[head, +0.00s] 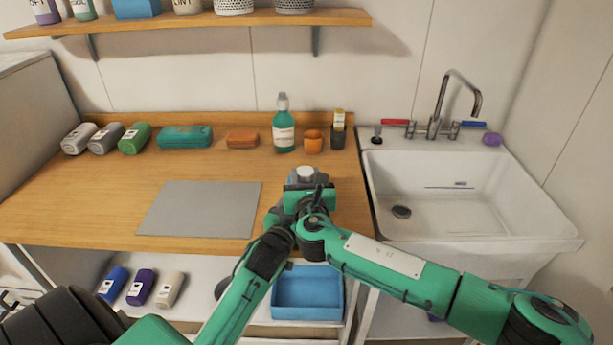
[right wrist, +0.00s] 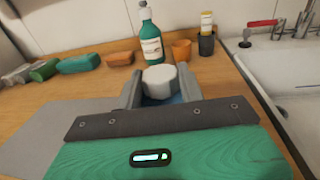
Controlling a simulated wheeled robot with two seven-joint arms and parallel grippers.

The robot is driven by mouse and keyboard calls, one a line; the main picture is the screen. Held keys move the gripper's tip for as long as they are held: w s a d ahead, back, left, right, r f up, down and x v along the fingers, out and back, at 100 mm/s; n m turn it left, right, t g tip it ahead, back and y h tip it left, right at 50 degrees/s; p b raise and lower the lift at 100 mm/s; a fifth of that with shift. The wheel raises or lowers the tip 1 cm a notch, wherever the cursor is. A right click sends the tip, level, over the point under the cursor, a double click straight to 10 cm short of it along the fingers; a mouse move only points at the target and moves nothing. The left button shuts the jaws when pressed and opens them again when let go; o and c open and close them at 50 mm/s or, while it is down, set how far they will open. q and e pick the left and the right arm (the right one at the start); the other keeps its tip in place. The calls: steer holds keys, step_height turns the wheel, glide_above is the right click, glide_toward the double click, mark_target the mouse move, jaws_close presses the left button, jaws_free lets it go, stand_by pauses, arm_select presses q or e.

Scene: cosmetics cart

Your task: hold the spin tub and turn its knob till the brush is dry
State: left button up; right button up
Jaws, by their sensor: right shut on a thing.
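The spin tub's round white knob (head: 306,174) shows above my right gripper (head: 305,185) in the head view, over the front right of the wooden counter. In the right wrist view the knob (right wrist: 160,77) sits between the two grey fingers of my right gripper (right wrist: 160,90), which is shut on it. A little blue shows below it; the tub's body is mostly hidden by the gripper. My left arm reaches the same spot from the lower left. Its gripper (head: 275,216) is mostly covered by my right wrist, so its fingers cannot be made out. No brush can be seen.
A grey mat (head: 200,209) lies left of the grippers. Behind stand a teal bottle (head: 284,130), an orange cup (head: 313,141) and a dark holder (head: 338,137). A white sink (head: 470,190) is at the right. A blue bin (head: 307,292) sits on the lower shelf.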

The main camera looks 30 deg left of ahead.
steer(key=o, duration=1)
steer(key=shift+d, duration=0.1)
steer(key=v, duration=1.2)
